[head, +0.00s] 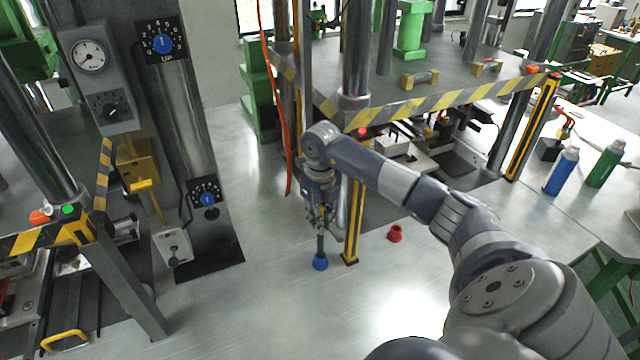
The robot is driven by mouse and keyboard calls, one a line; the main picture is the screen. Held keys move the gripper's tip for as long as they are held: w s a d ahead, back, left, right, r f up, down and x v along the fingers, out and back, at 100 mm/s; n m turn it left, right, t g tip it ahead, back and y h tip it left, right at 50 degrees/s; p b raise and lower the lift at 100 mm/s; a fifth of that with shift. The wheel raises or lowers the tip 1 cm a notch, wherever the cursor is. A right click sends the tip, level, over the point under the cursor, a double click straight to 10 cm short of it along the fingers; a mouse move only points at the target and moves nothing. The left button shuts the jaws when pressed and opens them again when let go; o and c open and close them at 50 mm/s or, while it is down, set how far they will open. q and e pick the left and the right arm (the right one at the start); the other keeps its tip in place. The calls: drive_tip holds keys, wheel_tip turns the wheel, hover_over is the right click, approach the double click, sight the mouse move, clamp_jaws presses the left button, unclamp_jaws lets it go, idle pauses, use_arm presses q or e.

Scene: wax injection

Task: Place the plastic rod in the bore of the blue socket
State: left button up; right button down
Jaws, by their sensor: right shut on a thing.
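The blue socket (320,263) stands on the metal table near the middle of the head view. A dark grey plastic rod (320,242) stands about upright directly above it, and its lower end meets the top of the socket in the picture. I cannot tell whether the end is inside the bore or just over it. My right gripper (319,225) points down and is shut on the rod's upper part. The fingers are small and partly blend with the rod. My left gripper is not in view.
A red socket (395,233) stands on the table to the right. A yellow-and-black striped post (353,222) is close to the right of my right gripper. A control panel column (180,120) stands at left. Blue (561,171) and green (605,163) bottles stand far right. Table in front is clear.

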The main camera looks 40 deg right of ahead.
sight(320, 239)
wheel_tip(320, 239, down, 3)
drive_tip(key=shift+f+b, duration=0.1)
drive_tip(key=shift+b, duration=0.7)
drive_tip(key=c, duration=1.9)
unclamp_jaws()
drive_tip(key=shift+o, duration=1.2)
drive_tip(key=shift+s, duration=0.1)
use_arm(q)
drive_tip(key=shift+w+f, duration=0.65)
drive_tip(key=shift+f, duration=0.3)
